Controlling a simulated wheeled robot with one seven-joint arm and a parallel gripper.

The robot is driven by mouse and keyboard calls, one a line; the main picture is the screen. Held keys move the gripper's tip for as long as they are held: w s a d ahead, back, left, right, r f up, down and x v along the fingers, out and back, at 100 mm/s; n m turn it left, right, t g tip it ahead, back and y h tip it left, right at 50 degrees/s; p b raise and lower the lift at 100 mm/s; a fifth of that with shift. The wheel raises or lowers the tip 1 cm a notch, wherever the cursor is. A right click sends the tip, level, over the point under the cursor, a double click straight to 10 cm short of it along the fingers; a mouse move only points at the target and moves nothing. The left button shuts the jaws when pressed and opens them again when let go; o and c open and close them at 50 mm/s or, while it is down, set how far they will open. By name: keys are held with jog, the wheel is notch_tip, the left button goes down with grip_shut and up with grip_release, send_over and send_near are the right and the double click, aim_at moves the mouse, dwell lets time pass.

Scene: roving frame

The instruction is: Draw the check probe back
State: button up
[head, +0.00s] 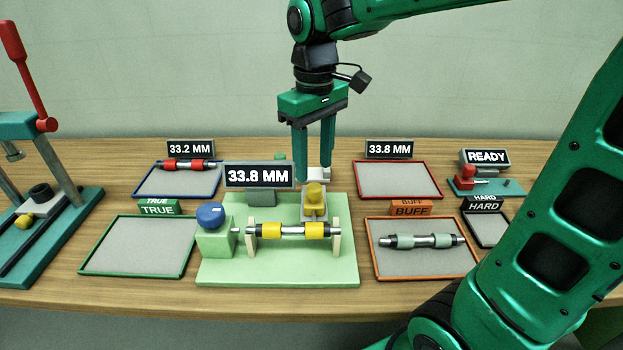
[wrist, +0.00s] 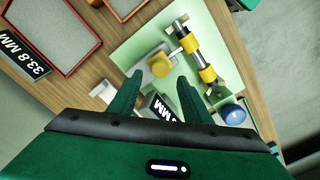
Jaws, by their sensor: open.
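The gauge stand has a pale green base (head: 290,272). A shaft with yellow bands (head: 285,230) lies across its two upright supports. Behind the shaft is a grey block with a yellow knob (head: 314,195), which looks like the check probe; the knob also shows in the wrist view (wrist: 160,65). The stand's display (head: 259,176) reads 33.8 MM. My gripper (head: 314,172) is open and empty, pointing down above and behind the knob. In the wrist view, the knob appears just beyond the gap between my fingertips (wrist: 160,80), apart from both.
A blue knob (head: 210,215) tops the stand's left block. Trays surround it: blue-rimmed (head: 150,193) with a red-banded shaft, empty red-rimmed (head: 398,180), empty green-rimmed (head: 138,247), orange-rimmed (head: 425,268) with a grey-green shaft. A lever press (head: 50,235) stands left.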

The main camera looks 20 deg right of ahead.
aim_at(314, 186)
jog(key=shift+f, duration=2.5)
